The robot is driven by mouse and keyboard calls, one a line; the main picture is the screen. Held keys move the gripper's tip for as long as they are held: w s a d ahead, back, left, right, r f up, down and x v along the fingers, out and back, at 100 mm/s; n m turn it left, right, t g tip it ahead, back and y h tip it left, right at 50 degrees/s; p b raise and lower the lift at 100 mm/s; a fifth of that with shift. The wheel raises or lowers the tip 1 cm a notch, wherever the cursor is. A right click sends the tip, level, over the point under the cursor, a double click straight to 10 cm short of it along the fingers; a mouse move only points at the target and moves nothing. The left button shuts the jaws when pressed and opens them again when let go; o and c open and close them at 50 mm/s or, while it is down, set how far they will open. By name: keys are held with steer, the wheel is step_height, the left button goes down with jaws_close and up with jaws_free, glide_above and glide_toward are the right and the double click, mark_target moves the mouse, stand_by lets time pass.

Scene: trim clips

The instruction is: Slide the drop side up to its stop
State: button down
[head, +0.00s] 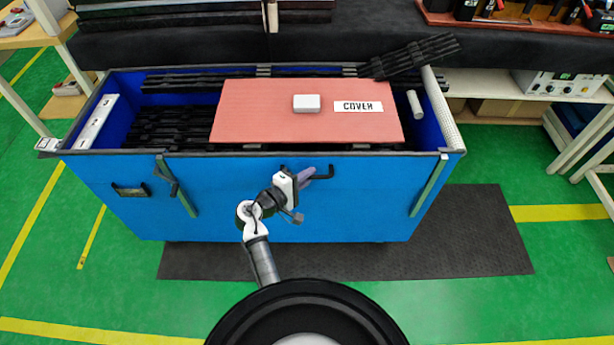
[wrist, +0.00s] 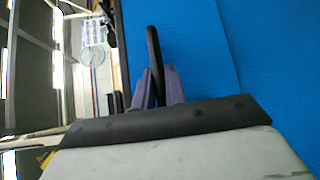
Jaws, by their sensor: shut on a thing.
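The drop side is the blue front panel (head: 355,205) of a long blue bin, and it stands upright between two greenish upright strips (head: 428,186). A black bar handle (head: 329,172) sits near its top middle. My gripper (head: 306,176) is at this handle. In the wrist view, its purple fingers (wrist: 157,88) are shut on the black handle (wrist: 153,45), one on each side. The blue panel (wrist: 190,40) fills the right of that view. The stop cannot be made out, and my gripper hides part of the handle.
A pink cover board (head: 250,110) lies across the bin top with a small white block (head: 306,103). Black trim strips (head: 172,125) lie in the bin, and some stick up at right (head: 415,55). A dark mat (head: 480,235) lies on the green floor. A shelf stands at right.

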steer(key=c, duration=1.5)
jaws_free()
steer(key=shift+r, duration=0.45)
steer(key=shift+o, duration=0.2)
steer(key=shift+f, duration=0.1)
steer(key=shift+a+f, duration=0.1)
steer(key=b+v, duration=0.3)
steer(key=v, duration=1)
steer(key=shift+s+a, duration=0.15)
steer(key=shift+s, duration=0.2)
